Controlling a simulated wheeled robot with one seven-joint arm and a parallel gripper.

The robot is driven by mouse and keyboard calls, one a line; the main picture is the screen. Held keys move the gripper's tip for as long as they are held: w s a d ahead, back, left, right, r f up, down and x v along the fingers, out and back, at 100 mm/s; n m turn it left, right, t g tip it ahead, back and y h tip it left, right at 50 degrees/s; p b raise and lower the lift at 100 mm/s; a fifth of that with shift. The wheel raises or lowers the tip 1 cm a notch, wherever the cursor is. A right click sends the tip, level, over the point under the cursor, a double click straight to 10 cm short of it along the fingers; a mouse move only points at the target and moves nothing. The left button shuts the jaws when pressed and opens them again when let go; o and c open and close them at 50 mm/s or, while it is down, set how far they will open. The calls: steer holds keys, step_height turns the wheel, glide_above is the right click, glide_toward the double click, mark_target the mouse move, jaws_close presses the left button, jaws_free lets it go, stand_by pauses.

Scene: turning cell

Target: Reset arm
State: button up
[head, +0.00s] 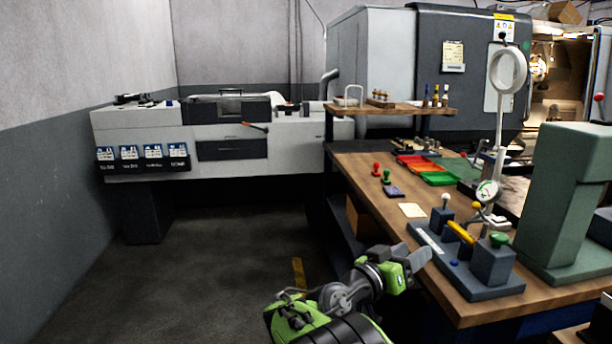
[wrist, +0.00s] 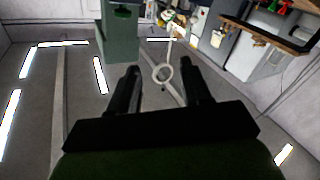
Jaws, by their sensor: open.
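My arm shows low in the head view, with my gripper (head: 417,257) beside the front left edge of the workbench (head: 358,178). Its grey fingers point right, towards the blue-grey fixture block (head: 470,275) on the bench; a gap between them and the block is hard to judge. In the wrist view, my gripper (wrist: 160,68) has its two dark fingers apart with nothing held between them. The ring of the magnifier lamp (wrist: 162,74) shows beyond them, in the background.
A green column machine (head: 568,190) stands on the bench at the right. Red, orange and green trays (head: 438,179), stamps (head: 377,170) and a dial gauge (head: 487,192) are also on the bench. A long grey-white machine (head: 150,117) stands at the back left. The floor (head: 220,260) left of my arm is clear.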

steer(key=s+d+f+g+y, duration=0.3)
steer(key=s+d+f+y, duration=0.15)
steer(key=s+y, duration=0.35)
steer(key=s+a+f+n+g+y, duration=0.1)
steer(key=s+a+f+n+y, duration=0.3)
steer(key=s, duration=0.8)
steer(key=s+a+r+n+g+y, duration=0.1)
steer(key=s+a+n+y, duration=0.15)
steer(key=s+a, duration=0.65)
steer(key=s+d+r+p, duration=0.1)
steer(key=r+p, duration=0.5)
steer(key=p, duration=0.1)
steer(key=s+d+r+p, duration=0.2)
steer(key=r+p, duration=0.5)
steer(key=shift+s+r, duration=0.25)
steer(key=shift+s, duration=0.05)
